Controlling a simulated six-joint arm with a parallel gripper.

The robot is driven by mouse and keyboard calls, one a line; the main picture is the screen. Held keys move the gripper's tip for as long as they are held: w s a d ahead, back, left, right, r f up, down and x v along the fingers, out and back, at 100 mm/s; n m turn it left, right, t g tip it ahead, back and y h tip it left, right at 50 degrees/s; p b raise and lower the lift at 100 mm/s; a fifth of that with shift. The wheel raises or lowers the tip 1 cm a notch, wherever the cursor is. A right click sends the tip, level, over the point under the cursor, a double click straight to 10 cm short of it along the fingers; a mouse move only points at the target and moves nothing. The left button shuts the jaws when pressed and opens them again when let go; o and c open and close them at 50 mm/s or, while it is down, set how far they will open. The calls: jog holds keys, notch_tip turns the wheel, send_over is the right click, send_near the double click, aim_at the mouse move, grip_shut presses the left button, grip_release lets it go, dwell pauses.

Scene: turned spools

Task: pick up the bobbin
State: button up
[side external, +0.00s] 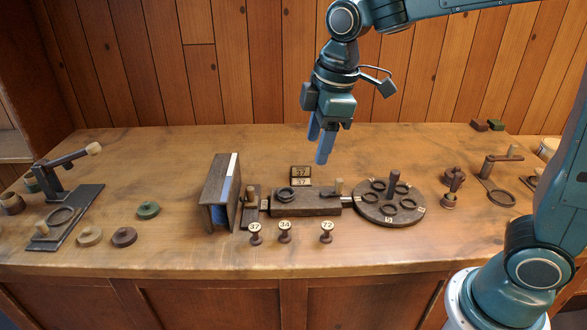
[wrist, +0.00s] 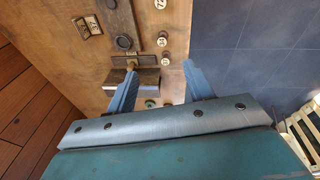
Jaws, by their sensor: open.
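Three small dark bobbins with pale numbered tops stand upright in a row near the table's front edge in the side view. The left one (side external: 255,231) reads 37, the middle one (side external: 285,230) seems to read 34, and the right one (side external: 327,231) seems to read 72. Pale tops also show in the wrist view, one bobbin (wrist: 162,41) beyond my fingertips. My gripper (side external: 319,146) is open and empty, high above the table, behind the row. Its two blue fingers (wrist: 160,68) are spread in the wrist view. A small plaque (side external: 301,176) shows 37 twice.
A dark block (side external: 310,207) with a ring and peg lies behind the bobbins. A round turntable (side external: 390,214) with rings stands right of it, and an upright wooden holder (side external: 218,195) stands left. Loose discs (side external: 123,237) lie further left. The front strip beside the bobbins is clear.

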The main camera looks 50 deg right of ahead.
aim_at(255, 227)
jog(key=w+a+f+n+g, duration=0.2)
jog(key=w+a+f+n, duration=0.5)
jog(key=w+f, duration=0.3)
jog(key=shift+a+f, duration=0.25)
jog(key=shift+a, duration=0.15)
jog(key=shift+f, duration=0.1)
notch_tip(255, 227, down, 8)
jog(key=shift+r, duration=0.1)
jog(key=shift+f, duration=0.3)
jog(key=shift+w+f, duration=0.2)
jog(key=shift+f, duration=2.4)
